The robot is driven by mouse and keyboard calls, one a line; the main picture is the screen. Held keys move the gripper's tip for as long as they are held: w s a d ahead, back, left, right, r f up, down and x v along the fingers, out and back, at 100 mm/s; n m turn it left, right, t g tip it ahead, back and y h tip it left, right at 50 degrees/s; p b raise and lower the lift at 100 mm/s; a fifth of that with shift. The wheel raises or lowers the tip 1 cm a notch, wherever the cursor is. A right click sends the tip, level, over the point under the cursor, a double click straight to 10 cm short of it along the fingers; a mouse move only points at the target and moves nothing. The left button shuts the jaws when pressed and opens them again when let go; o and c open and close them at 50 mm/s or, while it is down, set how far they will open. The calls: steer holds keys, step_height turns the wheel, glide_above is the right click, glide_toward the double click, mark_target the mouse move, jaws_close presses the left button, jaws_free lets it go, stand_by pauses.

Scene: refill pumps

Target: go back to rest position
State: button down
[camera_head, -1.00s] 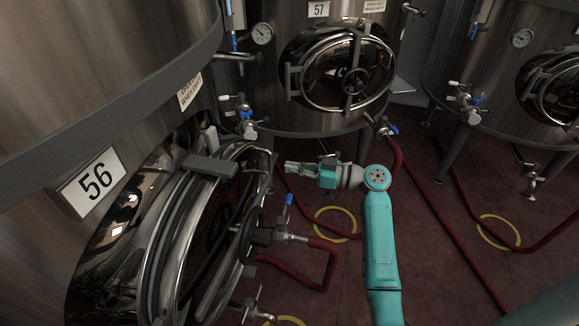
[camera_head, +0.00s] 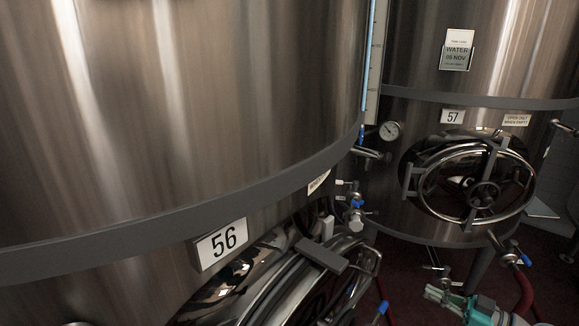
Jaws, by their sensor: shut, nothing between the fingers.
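My gripper (camera_head: 437,295) shows at the bottom right of the head view, pointing left, with a teal wrist (camera_head: 482,308) behind it. It is shut and empty. It is in front of and below the round hatch (camera_head: 475,183) of tank 57, and to the right of the open-looking hatch (camera_head: 320,290) of tank 56. The gripper appears apart from both. The rest of my arm is cut off by the lower picture edge.
Steel tank 56 (camera_head: 180,120) fills the left and middle, with its number plate (camera_head: 221,243). Tank 57 (camera_head: 420,60) stands behind at right, with a dial gauge (camera_head: 389,131) and blue-handled valves (camera_head: 357,203). A red hose (camera_head: 524,292) runs beside my wrist.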

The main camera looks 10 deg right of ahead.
steer(key=a+f+m+h, duration=0.3)
steer(key=a+f+m, duration=0.1)
steer(key=a+f, duration=0.5)
steer(key=s+a+f+m+g+h, duration=0.1)
steer(key=s+a+f+m+h, duration=0.5)
steer(key=s+a+f, duration=0.6)
steer(key=s+f+h, duration=0.2)
steer(key=s+f, duration=0.1)
steer(key=s, duration=0.7)
steer(key=s+a+r+n+t, duration=0.1)
steer(key=s+a+r, duration=0.1)
steer(key=s+r, duration=0.6)
steer(key=s+a+r+n, duration=0.1)
steer(key=s+a+r, duration=0.1)
steer(key=s+r, duration=0.6)
steer(key=shift+s+r+t, duration=0.3)
steer(key=shift+t, duration=0.1)
